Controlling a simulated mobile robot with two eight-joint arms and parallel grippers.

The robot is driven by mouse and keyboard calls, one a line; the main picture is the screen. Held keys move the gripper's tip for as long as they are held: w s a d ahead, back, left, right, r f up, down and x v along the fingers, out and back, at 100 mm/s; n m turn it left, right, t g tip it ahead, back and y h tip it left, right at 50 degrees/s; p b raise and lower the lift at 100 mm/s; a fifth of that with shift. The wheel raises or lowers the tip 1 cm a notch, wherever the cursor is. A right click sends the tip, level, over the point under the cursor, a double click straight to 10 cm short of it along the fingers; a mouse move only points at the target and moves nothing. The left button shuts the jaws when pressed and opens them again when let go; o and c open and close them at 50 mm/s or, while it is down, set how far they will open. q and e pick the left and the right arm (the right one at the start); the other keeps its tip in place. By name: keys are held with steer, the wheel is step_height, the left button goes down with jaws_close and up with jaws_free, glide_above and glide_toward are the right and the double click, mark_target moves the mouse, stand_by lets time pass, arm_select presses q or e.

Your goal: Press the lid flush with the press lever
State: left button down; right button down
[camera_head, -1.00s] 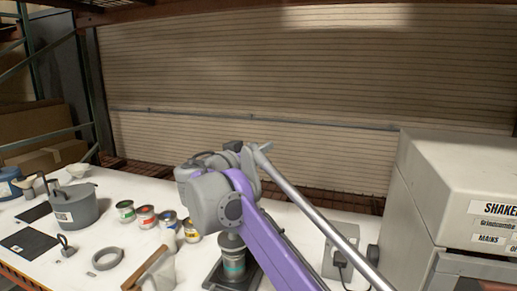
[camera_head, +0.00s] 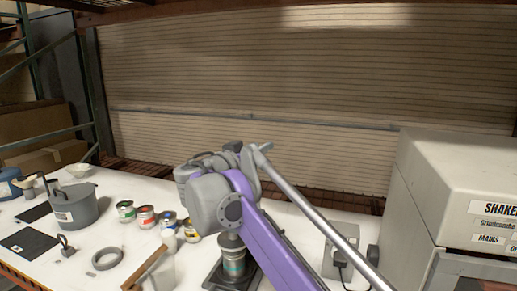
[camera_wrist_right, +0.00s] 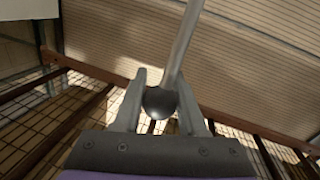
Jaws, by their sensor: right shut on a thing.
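A tin with a teal band (camera_head: 234,268) stands upright under a grey cylindrical part, on the dark press base (camera_head: 213,279). Its lid is hidden by that part and my arm. My right gripper (camera_wrist_right: 163,90) is shut on the dark ball knob (camera_wrist_right: 160,103) of the press lever, whose metal rod (camera_wrist_right: 182,50) runs upward in the wrist view. In the head view my purple and grey right arm covers the top of the press, and a long metal rod (camera_head: 315,210) slants down to the right beside it. My left gripper is not in view.
A grey pot (camera_head: 75,207), several small colorant tins (camera_head: 146,217), a ring (camera_head: 107,259) and a translucent cup (camera_head: 160,275) with a wooden stick stand left of the press. The shaker cabinet (camera_head: 420,200) and a grey box (camera_head: 338,245) stand to the right.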

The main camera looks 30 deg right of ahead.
steer(key=s+a+f+m+t+h+b, duration=0.1)
steer(key=s+a+f+h, duration=0.4)
steer(key=s+a+f, duration=0.5)
steer(key=shift+a+f+m+t+b, duration=0.15)
steer(key=shift+a+m+t+b, duration=0.15)
steer(key=shift+a+t+b, duration=0.5)
steer(key=shift+a, duration=0.1)
steer(key=c, duration=0.8)
jaws_free()
steer(key=shift+c, duration=0.2)
steer(key=o, duration=0.4)
steer(key=shift+s+a+g, duration=0.2)
steer(key=shift+s+g, duration=0.05)
steer(key=shift+g, duration=0.05)
steer(key=shift+c, duration=0.2)
steer(key=b+v, duration=0.1)
steer(key=v, duration=0.9)
steer(key=shift+a+f, duration=0.15)
steer(key=shift+f, duration=0.1)
